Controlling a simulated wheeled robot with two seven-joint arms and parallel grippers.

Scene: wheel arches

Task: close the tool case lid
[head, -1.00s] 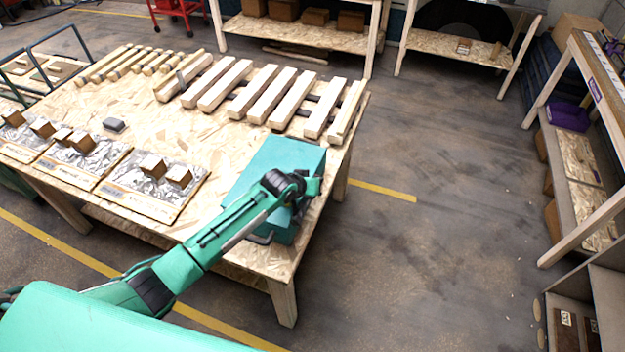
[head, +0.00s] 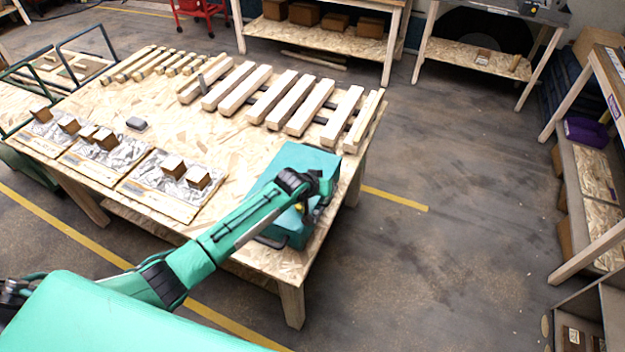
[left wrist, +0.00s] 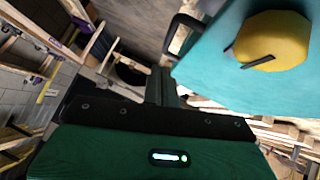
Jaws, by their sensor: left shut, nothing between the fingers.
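The teal tool case (head: 313,157) stands at the near right corner of the wooden table, with a dark handle at its front. My arm covers its middle, so I cannot tell the lid's exact angle. In the left wrist view a teal panel of the case (left wrist: 215,75) fills the upper right, with a yellow round part (left wrist: 272,42) and a dark handle near its edge. My left gripper (left wrist: 165,88) is shut and empty, close to this panel; contact cannot be told. In the head view it is at the case, mostly hidden by my wrist. My right gripper is out of view.
The table (head: 215,135) holds several wooden slats (head: 290,95) behind the case. Foil-covered boards (head: 165,180) with small wooden blocks lie to its left, with a small grey item (head: 137,124) beyond. The floor right of the table is clear up to the shelving (head: 590,180).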

